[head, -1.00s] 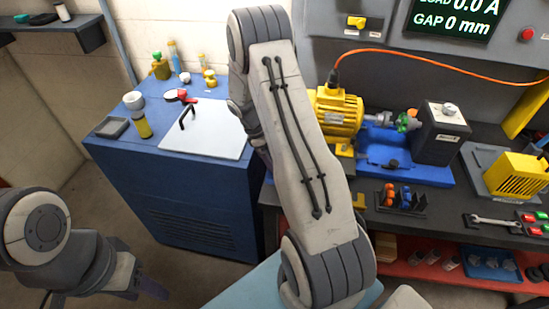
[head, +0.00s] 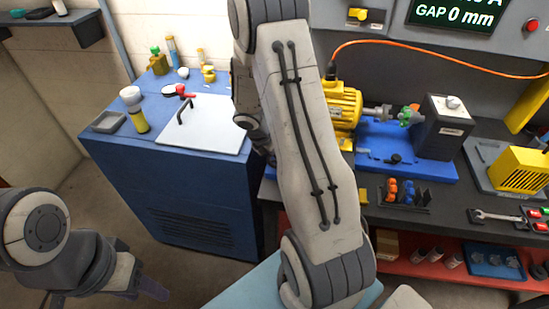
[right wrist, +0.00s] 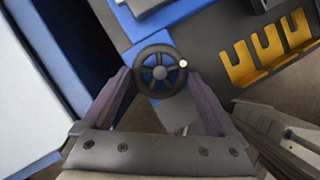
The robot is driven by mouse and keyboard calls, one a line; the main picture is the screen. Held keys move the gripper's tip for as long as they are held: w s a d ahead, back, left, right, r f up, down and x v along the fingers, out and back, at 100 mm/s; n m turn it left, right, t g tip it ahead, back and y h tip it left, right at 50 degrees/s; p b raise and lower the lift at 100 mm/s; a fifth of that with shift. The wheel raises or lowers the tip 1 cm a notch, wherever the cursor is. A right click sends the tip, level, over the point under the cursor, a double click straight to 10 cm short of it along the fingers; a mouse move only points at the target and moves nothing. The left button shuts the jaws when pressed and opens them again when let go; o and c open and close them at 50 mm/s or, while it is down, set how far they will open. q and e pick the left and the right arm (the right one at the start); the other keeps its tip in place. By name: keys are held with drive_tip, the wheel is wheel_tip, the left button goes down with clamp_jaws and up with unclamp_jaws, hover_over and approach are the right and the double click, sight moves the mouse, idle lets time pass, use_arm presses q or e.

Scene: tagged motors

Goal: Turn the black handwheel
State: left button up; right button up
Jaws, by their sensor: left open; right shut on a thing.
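The black handwheel (right wrist: 161,72) shows in the right wrist view, a spoked ring with a small pale knob on its right rim. My right gripper (right wrist: 159,84) has one finger on each side of the wheel and is shut on it. In the head view my right arm hides both the wheel and that gripper. My left gripper (head: 152,289) is at the lower left of the head view, open and far from the wheel.
A yellow motor (head: 343,108) stands on a blue base (head: 374,147) on the dark bench, behind my right arm. A blue cabinet (head: 190,200) with bottles stands to the left. Yellow brackets (right wrist: 243,68) lie right of the wheel in the wrist view.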

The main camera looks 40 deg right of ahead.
drive_tip(key=shift+s+d+n+b, duration=0.1)
drive_tip(key=shift+s+n+b, duration=0.2)
drive_tip(key=shift+n, duration=0.3)
drive_tip(key=shift+t, duration=0.3)
drive_tip(key=o, duration=1)
drive_tip(key=w+p+v, duration=0.1)
drive_tip(key=p+v, duration=0.2)
drive_tip(key=v, duration=0.7)
drive_tip(key=shift+s+r, duration=0.25)
drive_tip(key=shift+s, duration=0.3)
